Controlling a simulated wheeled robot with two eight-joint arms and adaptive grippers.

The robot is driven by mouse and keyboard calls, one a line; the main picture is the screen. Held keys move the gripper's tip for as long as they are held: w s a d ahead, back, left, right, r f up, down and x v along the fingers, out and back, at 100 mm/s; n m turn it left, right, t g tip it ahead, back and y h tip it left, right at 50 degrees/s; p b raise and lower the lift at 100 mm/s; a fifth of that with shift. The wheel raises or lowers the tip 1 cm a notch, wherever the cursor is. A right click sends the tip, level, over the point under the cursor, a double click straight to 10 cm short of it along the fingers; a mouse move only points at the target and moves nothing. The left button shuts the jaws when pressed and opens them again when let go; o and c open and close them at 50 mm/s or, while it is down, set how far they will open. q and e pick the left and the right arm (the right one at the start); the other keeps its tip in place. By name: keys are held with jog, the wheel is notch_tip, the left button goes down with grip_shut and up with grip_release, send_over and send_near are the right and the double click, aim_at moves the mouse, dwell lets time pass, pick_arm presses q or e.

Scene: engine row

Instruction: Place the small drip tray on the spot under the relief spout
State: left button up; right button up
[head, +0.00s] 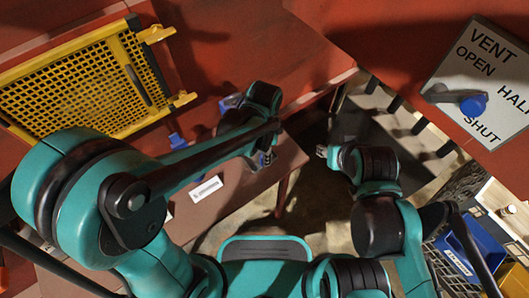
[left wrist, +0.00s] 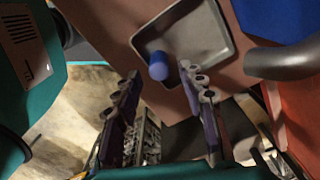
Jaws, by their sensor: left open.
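In the left wrist view the small grey drip tray (left wrist: 207,40) lies on a brown surface, with a blue rounded knob (left wrist: 158,68) at its near edge. My left gripper (left wrist: 160,100) is open, its two fingers apart and pointing toward the tray; nothing is between the fingertips. A dark grey curved pipe (left wrist: 282,63), possibly the relief spout, is right of the tray. In the head view my left gripper (head: 266,158) is over the edge of the brown shelf, and my arm hides the tray. My right gripper (head: 322,151) shows only in part; its jaws are unclear.
The brown shelf (head: 240,205) carries a white label (head: 205,188). A yellow mesh guard (head: 75,80) is at upper left. A vent panel (head: 485,85) with a blue-knobbed lever is at upper right. A blue bin (head: 470,250) stands at lower right, near my right arm.

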pick_arm(q)
notch_tip(320, 180, up, 10)
jog(key=p, duration=0.3)
jog(key=s+a+r+n+t, duration=0.2)
jog(key=a+n+t, duration=0.1)
jog(key=a+n, duration=0.4)
jog(key=s+a+r+n+t, duration=0.2)
jog(key=s+a+n+t, duration=0.1)
jog(key=a+n, duration=0.5)
jog(key=a+t, duration=0.1)
jog(key=a, duration=0.2)
jog(key=shift+r, duration=0.25)
